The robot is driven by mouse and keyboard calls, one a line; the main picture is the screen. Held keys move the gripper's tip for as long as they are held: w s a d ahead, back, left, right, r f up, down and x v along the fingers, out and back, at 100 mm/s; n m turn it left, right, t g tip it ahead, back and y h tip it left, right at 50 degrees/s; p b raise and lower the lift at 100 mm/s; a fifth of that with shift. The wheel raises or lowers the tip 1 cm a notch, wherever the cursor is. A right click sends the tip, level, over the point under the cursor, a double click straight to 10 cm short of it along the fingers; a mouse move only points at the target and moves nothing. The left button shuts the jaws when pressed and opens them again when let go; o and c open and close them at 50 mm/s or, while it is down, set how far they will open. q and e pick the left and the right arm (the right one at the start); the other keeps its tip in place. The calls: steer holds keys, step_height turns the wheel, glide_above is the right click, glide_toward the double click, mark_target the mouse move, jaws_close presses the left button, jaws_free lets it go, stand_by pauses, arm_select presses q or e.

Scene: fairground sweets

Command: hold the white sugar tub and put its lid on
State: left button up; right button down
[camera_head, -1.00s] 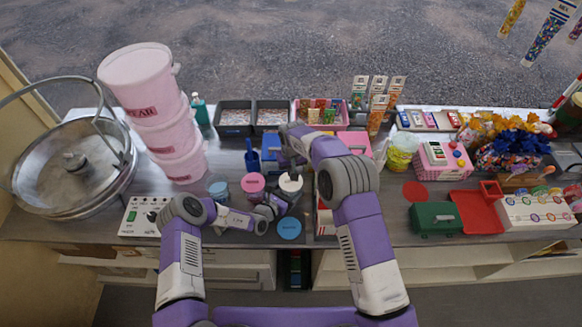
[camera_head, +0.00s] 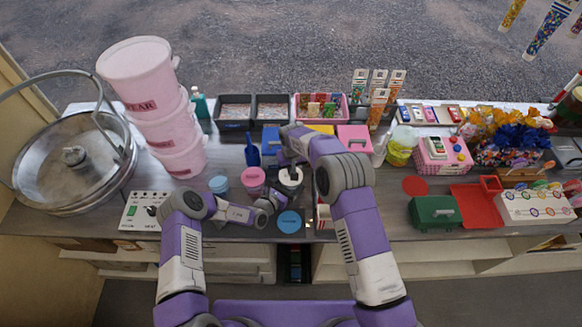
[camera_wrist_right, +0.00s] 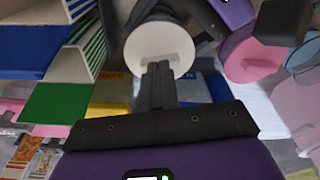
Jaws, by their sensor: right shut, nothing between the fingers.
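The white sugar tub (camera_head: 291,186) stands on the counter between my two grippers. In the right wrist view a round white lid (camera_wrist_right: 160,47) with a small raised grip covers the tub's mouth, and I cannot tell how firmly it is seated. My left gripper (camera_head: 277,201) has its dark fingers on both sides of the tub's body. My right gripper (camera_head: 291,168) is over the lid; in its wrist view the fingers (camera_wrist_right: 157,78) are together, empty, with tips close to the lid's grip. Contact is unclear.
A pink-lidded tub (camera_head: 253,177) and a light blue-lidded tub (camera_head: 218,184) stand to the left. A blue disc (camera_head: 289,221) lies in front. Tall pink buckets (camera_head: 165,115) rise at the left. A blue scoop (camera_head: 252,151) and dark trays (camera_head: 235,109) are behind.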

arm_select(q)
steer(key=shift+r, duration=0.2)
arm_select(e)
steer(key=shift+r, duration=2.65)
arm_select(q)
steer(key=shift+w+f, duration=0.1)
steer(key=shift+f, duration=0.25)
arm_select(e)
steer(key=shift+f, duration=0.25)
